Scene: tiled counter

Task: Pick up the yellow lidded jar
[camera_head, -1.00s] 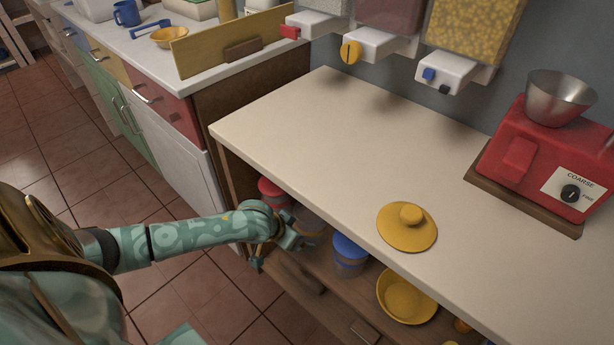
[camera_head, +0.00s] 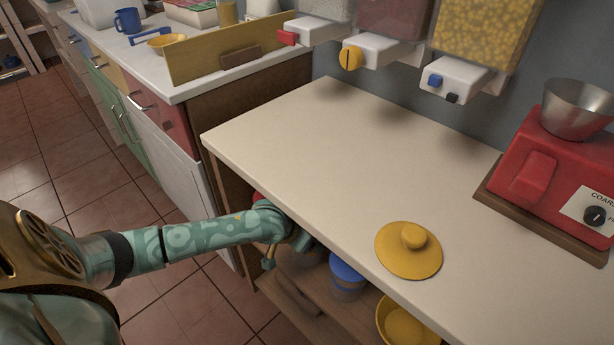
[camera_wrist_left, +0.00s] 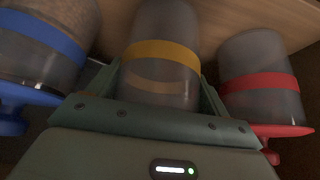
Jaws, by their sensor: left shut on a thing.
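The jar with the yellow band (camera_wrist_left: 160,62) is a clear, greyish cylinder. It stands in the middle of the left wrist view, between the fingers of my left gripper (camera_wrist_left: 160,88), which is shut on it. In the head view my left gripper (camera_head: 304,243) is at the shelf under the counter, partly hidden by the counter edge and my arm. The jar cannot be made out there. Its top is hidden behind the gripper body in the wrist view. A yellow knobbed lid (camera_head: 408,258) lies on the countertop. My right gripper is not in view.
A blue-banded jar (camera_wrist_left: 40,45) and a red-banded jar (camera_wrist_left: 262,85) stand close on either side of the held jar. A yellow bowl (camera_head: 400,325) is on the shelf. The countertop (camera_head: 300,150) overhangs the shelf and is mostly clear. A red grinder (camera_head: 545,165) stands at right.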

